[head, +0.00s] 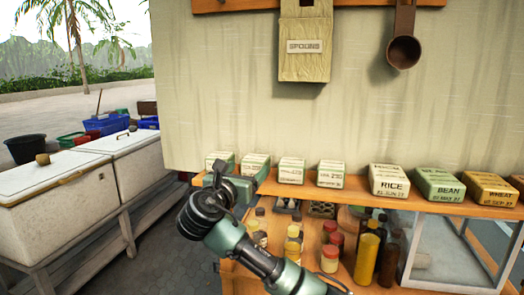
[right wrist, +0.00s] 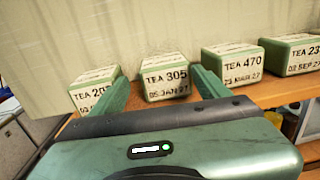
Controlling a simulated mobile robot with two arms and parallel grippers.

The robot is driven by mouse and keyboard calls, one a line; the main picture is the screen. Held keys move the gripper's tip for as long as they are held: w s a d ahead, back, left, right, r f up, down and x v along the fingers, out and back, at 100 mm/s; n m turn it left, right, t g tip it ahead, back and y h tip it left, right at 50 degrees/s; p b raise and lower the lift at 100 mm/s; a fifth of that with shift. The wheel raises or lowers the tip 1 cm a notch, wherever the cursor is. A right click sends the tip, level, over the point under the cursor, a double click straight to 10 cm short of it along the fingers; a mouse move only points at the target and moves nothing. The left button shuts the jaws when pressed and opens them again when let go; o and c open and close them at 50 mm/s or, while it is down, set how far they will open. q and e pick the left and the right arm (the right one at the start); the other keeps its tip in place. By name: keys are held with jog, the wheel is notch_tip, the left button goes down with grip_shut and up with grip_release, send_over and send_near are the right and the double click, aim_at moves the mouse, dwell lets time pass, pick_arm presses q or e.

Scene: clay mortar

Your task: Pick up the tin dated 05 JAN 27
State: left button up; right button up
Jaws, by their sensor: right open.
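In the head view the right gripper (head: 236,183) is just in front of the shelf. My left gripper is out of view.
Similar tins flank it: TEA 20-something (right wrist: 93,92) close on the left, TEA 470 (right wrist: 232,66) on the right. RICE (head: 388,182), BEAN (head: 439,187) and WHEAT (head: 490,190) tins stand farther right. Jars and bottles (head: 367,256) stand below the shelf (head: 276,188). A wall rises behind.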

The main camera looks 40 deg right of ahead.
aim_at(257, 155)
jog(key=shift+s+d+r, duration=0.1)
jog(key=shift+d+r, duration=0.4)
jog(key=shift+r, duration=0.2)
jog(key=shift+d+r+p, duration=0.1)
jog(key=shift+d+p, duration=0.1)
jog(key=shift+p, duration=0.15)
jog(key=p+x, duration=0.1)
jog(key=x, duration=0.1)
jog(key=p+x, duration=0.1)
jog(key=x, duration=0.1)
jog(key=p+x, duration=0.1)
jog(key=x, duration=0.1)
jog(key=shift+w+d+f, duration=0.1)
jog(key=shift+w+f, duration=0.2)
jog(key=shift+w, duration=0.05)
jog(key=shift+w+d+f, duration=0.15)
jog(key=shift+w+d, duration=0.05)
jog(key=shift+d, duration=0.1)
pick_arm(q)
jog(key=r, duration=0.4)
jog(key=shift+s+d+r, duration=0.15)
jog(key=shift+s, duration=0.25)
pick_arm(e)
jog(key=shift+c, duration=0.3)
jog(key=c, duration=1.2)
